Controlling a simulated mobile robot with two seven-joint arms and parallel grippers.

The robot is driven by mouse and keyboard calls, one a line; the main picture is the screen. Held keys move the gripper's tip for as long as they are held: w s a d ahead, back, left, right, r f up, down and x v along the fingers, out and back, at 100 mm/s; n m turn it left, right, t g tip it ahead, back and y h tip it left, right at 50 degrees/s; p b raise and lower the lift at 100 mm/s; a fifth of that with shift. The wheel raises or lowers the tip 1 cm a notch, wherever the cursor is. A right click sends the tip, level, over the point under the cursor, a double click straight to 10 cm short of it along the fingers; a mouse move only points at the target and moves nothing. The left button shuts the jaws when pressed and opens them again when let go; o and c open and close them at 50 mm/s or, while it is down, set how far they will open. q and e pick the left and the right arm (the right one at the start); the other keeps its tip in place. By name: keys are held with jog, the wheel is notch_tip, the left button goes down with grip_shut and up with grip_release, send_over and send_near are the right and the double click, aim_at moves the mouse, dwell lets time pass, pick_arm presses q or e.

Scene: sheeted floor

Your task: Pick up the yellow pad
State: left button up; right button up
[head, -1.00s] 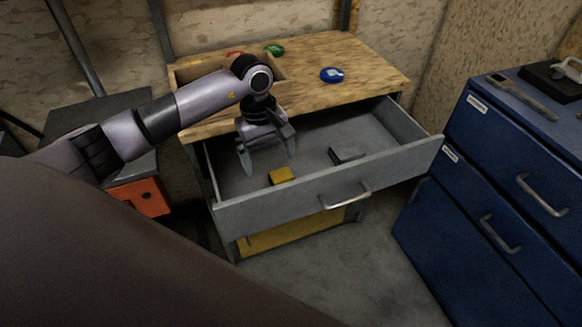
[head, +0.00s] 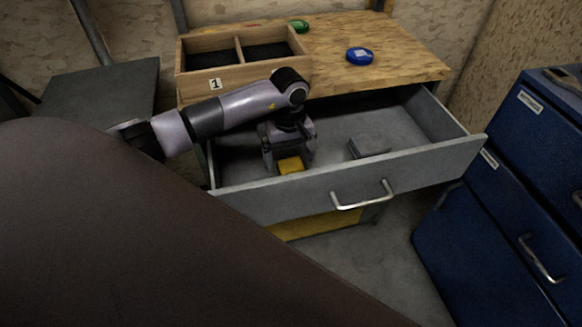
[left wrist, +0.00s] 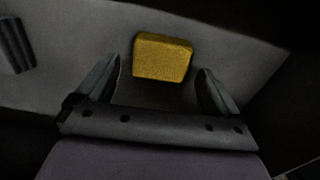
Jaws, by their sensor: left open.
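The yellow pad (head: 290,165) is a small block lying on the floor of the open grey drawer (head: 235,175), near the drawer's front panel. In the left wrist view the yellow pad (left wrist: 162,57) lies just ahead of the fingertips, between their lines. My left gripper (head: 289,160) is down inside the drawer, right at the pad in the head view. In the left wrist view the left gripper (left wrist: 160,85) is open, with a finger on each side and nothing held between them. My right gripper is not in view.
A dark grey block (head: 368,148) lies in the drawer to the right of the pad. A wooden box (head: 205,85) with two compartments, a blue round item (head: 359,56) and a green item (head: 299,26) stand on the tabletop. A blue cabinet (head: 480,210) is at the right.

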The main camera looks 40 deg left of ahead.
aim_at(289, 161)
pick_arm(q)
jog(key=shift+f, duration=0.4)
jog(key=c, duration=1.1)
jog(key=shift+r, duration=0.15)
jog(key=shift+c, duration=0.2)
notch_tip(289, 161, up, 20)
jog(key=o, duration=0.4)
jog(key=shift+c, duration=1.4)
jog(key=shift+p, duration=0.35)
